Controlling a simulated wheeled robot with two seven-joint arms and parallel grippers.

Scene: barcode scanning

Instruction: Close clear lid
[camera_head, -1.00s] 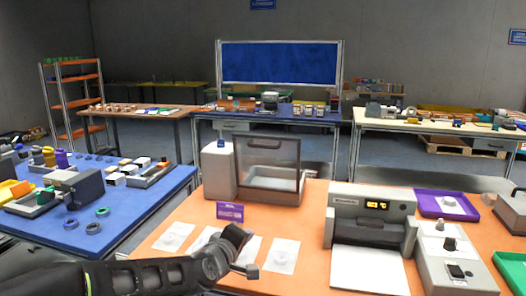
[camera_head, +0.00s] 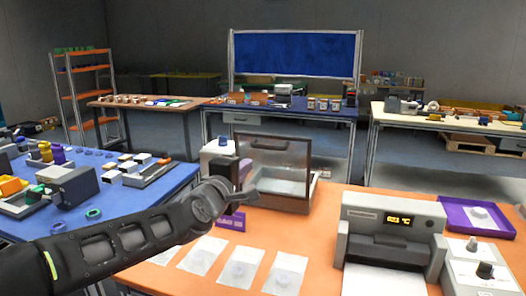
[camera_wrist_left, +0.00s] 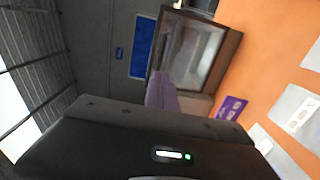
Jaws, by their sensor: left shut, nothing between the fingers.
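The clear lid (camera_head: 270,160) is a see-through panel in a dark frame. It stands raised on the white and grey box (camera_head: 296,198) at the back of the orange table. The lid also shows in the left wrist view (camera_wrist_left: 192,50), turned on its side. My left gripper (camera_head: 252,195) is shut and empty, in front of the lid's lower left in the head view. Whether it touches the lid I cannot tell. My left arm hides part of the box's white left section (camera_head: 219,147). My right gripper is not in view.
Several white sheets with clear discs (camera_head: 240,265) lie on the orange table. A purple sign (camera_head: 232,223) stands before the box. A grey machine with a lit display (camera_head: 393,228) and a purple tray (camera_head: 478,214) are at the right. A blue table (camera_head: 120,213) with many small parts is at the left.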

